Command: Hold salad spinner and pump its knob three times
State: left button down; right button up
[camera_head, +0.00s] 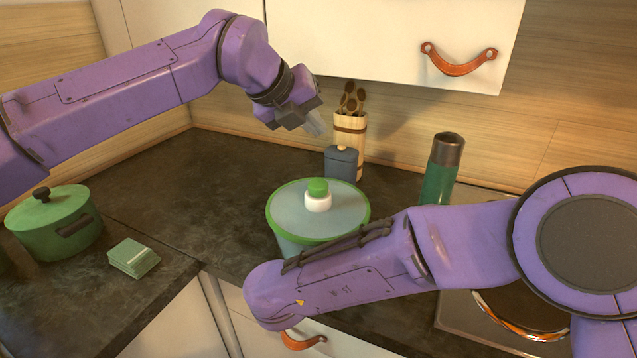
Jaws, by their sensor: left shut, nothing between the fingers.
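The salad spinner (290,210) stands upright on the dark counter, with a pale lid, a green rim and a white-and-green knob (318,196) on top. My right arm crosses in front of it and hides its lower right side. My left gripper (316,127) is shut and empty, in the air above and behind the spinner, apart from the knob. My right gripper does not show; only links of that arm are in view, low in front of the spinner.
A blue-grey jar (341,163) and a utensil holder (350,130) stand behind the spinner. A green bottle (440,172) is to the right, near the hob (455,312). A green pot (52,225) and coasters (134,257) are left. An upper cabinet (380,40) hangs above.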

pick_arm(q)
send_near(319, 182)
jog(key=w+d, duration=0.1)
jog(key=w+d+f, duration=0.1)
jog(key=w, duration=0.1)
jog(key=w+d+f, duration=0.1)
jog(key=shift+w+d+f, duration=0.2)
jog(key=shift+d+f, duration=0.05)
jog(key=shift+d, duration=0.15)
jog(key=shift+f, duration=0.1)
dwell(1.5)
jog(key=shift+f, duration=0.3)
jog(key=shift+f, duration=1.2)
dwell(1.1)
jog(key=shift+r, duration=1.6)
jog(key=shift+r, duration=2.55)
